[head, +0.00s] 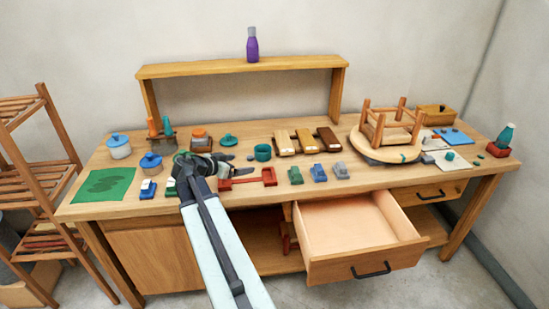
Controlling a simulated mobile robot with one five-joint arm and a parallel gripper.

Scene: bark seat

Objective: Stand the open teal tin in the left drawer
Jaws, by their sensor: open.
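The open teal tin (263,152) stands upright on the workbench, near the middle of its top. A teal lid with a knob (228,140) lies on the bench to its left and behind. The left drawer (353,262) is pulled far out below the bench top and looks empty. My gripper (229,162) is open, low over the bench, a little left of the tin and apart from it. My arm hides part of the bench front and some things beneath it.
An upturned stool (389,129) sits farther right. A raised shelf (240,67) spans the back. The right drawer (432,194) is shut.

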